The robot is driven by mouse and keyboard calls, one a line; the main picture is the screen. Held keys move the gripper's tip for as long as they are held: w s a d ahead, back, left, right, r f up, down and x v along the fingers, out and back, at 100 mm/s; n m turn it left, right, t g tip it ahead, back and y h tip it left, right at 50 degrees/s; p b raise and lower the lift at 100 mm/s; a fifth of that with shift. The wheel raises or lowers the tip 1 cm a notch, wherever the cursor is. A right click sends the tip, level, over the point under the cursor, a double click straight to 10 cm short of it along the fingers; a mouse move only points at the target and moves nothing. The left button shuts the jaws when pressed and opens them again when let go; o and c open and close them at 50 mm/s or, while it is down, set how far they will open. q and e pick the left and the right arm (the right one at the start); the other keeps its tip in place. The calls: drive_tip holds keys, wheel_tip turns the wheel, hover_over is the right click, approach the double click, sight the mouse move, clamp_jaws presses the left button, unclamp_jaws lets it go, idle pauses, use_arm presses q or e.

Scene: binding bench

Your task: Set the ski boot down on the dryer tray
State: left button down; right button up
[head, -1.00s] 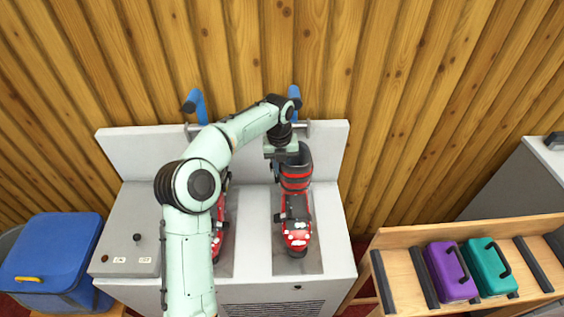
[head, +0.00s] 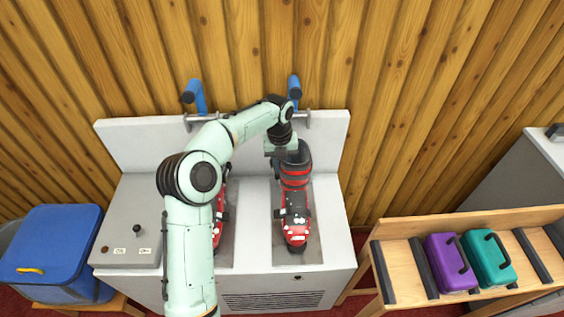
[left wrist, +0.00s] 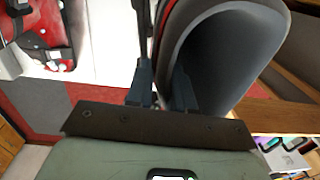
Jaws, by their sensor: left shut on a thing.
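The red and black ski boot (head: 294,205) is upright over the right-hand grey tray strip (head: 313,250) on top of the dryer (head: 335,215), toe toward the front. My left gripper (head: 284,147) is shut on the boot's cuff at the top. In the left wrist view the fingers (left wrist: 163,88) grip the rim of the dark cuff (left wrist: 228,60). The sole is hidden from view, so I cannot tell whether it touches the tray. My right gripper is out of view.
Another red boot (head: 220,207) stands on the left tray strip, partly behind my left arm. Blue-ended handles (head: 294,88) rise at the dryer's back. A blue bin (head: 52,248) is at left; a wooden rack (head: 397,252) with purple and teal cases is at right.

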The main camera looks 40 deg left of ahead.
use_arm(q)
drive_tip(key=shift+f, duration=0.25)
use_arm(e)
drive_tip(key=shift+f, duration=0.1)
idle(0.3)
use_arm(q)
drive_tip(key=c, duration=0.9)
unclamp_jaws()
drive_tip(key=shift+f, duration=0.2)
wheel_tip(320, 180, up, 14)
drive_tip(key=p, duration=0.2)
drive_tip(key=shift+s+a+f, duration=0.2)
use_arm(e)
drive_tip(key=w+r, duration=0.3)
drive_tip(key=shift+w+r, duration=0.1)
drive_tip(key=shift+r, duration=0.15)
